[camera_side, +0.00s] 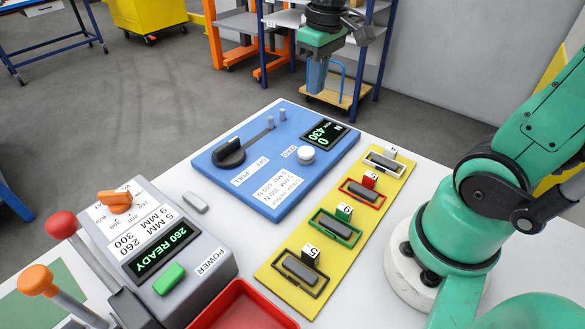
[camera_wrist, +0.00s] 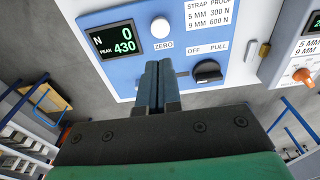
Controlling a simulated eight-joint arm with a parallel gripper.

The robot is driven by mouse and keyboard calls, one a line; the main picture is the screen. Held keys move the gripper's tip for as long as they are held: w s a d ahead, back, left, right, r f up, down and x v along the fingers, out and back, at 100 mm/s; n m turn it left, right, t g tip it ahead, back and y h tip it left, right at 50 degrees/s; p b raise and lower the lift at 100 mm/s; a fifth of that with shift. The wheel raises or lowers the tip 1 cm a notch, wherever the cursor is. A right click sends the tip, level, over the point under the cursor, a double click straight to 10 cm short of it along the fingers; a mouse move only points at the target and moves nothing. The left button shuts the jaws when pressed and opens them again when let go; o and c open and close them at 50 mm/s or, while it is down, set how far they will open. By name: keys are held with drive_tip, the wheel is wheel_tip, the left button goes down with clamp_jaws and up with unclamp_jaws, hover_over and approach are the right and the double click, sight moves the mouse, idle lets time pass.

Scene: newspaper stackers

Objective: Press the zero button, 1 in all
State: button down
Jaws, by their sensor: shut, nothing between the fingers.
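The zero button is a round white knob (camera_side: 306,154) on a blue tester panel (camera_side: 214,158), beside a ZERO label. The panel's dark display (camera_side: 323,133) shows N 0 and PEAK 430 in green. In the wrist view the white button (camera_wrist: 160,28) is fully visible, just beyond my fingertips, with the display (camera_wrist: 114,38) to its left. My gripper (camera_side: 316,90) has blue fingers that are shut and empty. In the side view it appears behind the panel's far edge, apart from the button. The closed fingers also show in the wrist view (camera_wrist: 158,64).
A black OFF/PULL lever (camera_side: 229,152) and two grey pegs stand on the panel. A yellow strip (camera_side: 265,276) with several framed slots lies to the right. A grey console (camera_side: 218,262) reads 260 READY. A red tray (camera_side: 244,309) is in front.

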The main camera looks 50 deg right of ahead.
sight(307, 151)
drive_tip(key=f, duration=0.8)
drive_tip(key=w+f, duration=0.1)
drive_tip(key=f, duration=0.3)
drive_tip(key=shift+f, duration=0.35)
drive_tip(key=shift+w+f, duration=0.1)
drive_tip(key=shift+f, duration=0.85)
wheel_tip(307, 151, up, 14)
drive_tip(key=s, duration=0.1)
drive_tip(key=shift+s, duration=0.1)
idle(0.4)
drive_tip(key=a+f+t, duration=0.2)
drive_tip(key=a+t, duration=0.4)
drive_tip(key=shift+s+a+f, duration=0.25)
drive_tip(key=shift+s+f, duration=0.15)
